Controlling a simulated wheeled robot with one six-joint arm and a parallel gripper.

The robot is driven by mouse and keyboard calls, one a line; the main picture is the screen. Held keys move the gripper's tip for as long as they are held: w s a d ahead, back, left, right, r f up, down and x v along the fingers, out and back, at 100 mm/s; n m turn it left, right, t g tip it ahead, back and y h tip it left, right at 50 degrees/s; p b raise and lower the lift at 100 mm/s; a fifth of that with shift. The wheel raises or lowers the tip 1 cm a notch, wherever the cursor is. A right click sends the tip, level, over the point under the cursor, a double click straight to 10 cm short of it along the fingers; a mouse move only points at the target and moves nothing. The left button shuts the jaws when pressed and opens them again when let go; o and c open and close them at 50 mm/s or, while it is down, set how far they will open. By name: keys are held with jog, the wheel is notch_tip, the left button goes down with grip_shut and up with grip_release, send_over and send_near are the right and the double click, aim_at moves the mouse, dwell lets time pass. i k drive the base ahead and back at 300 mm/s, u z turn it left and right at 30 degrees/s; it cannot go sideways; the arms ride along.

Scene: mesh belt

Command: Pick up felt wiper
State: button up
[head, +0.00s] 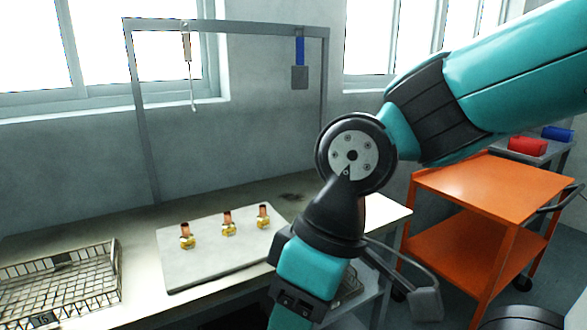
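A tool with a blue handle and a flat grey pad (300,77) hangs from the right part of the top bar of a grey metal frame (230,26). It looks like the felt wiper; its material cannot be told from here. It hangs upright, pad down, with free space around it. My arm comes in from the upper right and bends down in front of the bench, to the right of and below the hanging tool. My gripper is outside the picture, below its bottom edge, so its fingers are not seen.
A hook-like tool (188,60) hangs on the frame's left. On the bench, a pale board (205,270) bears three brass-and-copper fittings (228,225). A wire basket (112,275) stands at left. An orange cart (500,190) stands right, with red (527,146) and blue (557,133) items behind.

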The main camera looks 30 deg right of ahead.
aim_at(300, 72)
jog(key=u, duration=0.5)
jog(key=k, duration=0.6)
jog(key=u, duration=0.65)
jog(key=i, duration=0.75)
jog(key=z, duration=0.4)
jog(key=i, duration=0.85)
jog(key=z, duration=0.75)
